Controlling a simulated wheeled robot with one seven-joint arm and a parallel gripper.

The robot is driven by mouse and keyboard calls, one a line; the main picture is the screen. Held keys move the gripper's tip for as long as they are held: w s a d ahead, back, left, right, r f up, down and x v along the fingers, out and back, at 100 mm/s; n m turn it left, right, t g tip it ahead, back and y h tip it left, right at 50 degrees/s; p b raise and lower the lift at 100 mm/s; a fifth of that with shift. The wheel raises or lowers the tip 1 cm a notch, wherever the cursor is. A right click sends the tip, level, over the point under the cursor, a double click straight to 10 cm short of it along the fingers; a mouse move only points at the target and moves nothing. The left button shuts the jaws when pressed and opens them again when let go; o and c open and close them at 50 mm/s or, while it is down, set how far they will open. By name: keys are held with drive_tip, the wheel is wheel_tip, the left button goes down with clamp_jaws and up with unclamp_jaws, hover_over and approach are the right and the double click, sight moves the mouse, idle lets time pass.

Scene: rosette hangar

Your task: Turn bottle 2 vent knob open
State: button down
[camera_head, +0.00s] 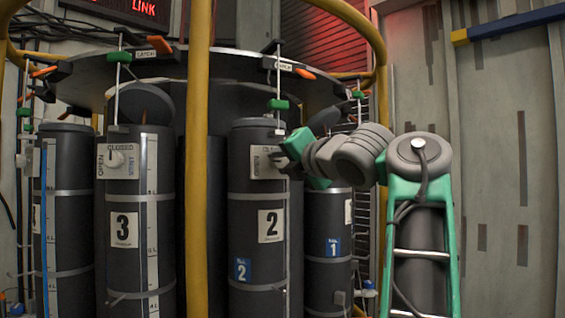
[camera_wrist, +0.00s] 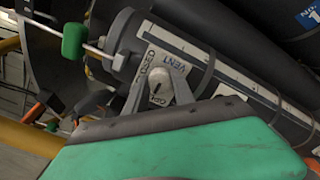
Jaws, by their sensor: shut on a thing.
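Bottle 2 (camera_head: 258,215) is a dark upright cylinder with a white "2" label, standing in the middle of the head view. Its vent plate (camera_head: 262,162) is near the top, with the knob mostly hidden behind my gripper (camera_head: 284,160). In the wrist view the pale vent knob (camera_wrist: 160,88) sits on the plate (camera_wrist: 150,62), which reads "VENT" and "OPEN" letters. The grey fingers of my gripper (camera_wrist: 160,100) are shut on the knob, one on each side. The knob's exact turn is hard to tell.
Bottle 3 (camera_head: 125,225) with its own vent plate (camera_head: 118,160) stands left, and bottle 1 (camera_head: 328,240) stands right, behind. A yellow post (camera_head: 197,200) rises between bottles 3 and 2. Green-handled rods (camera_head: 278,104) hang from the rack ring above.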

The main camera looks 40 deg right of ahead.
drive_tip(key=c, duration=1.1)
unclamp_jaws()
drive_tip(key=shift+o, duration=0.2)
drive_tip(key=s+a, duration=0.1)
drive_tip(key=s, duration=0.6)
drive_tip(key=shift+s+b, duration=0.3)
drive_tip(key=shift+s, duration=0.05)
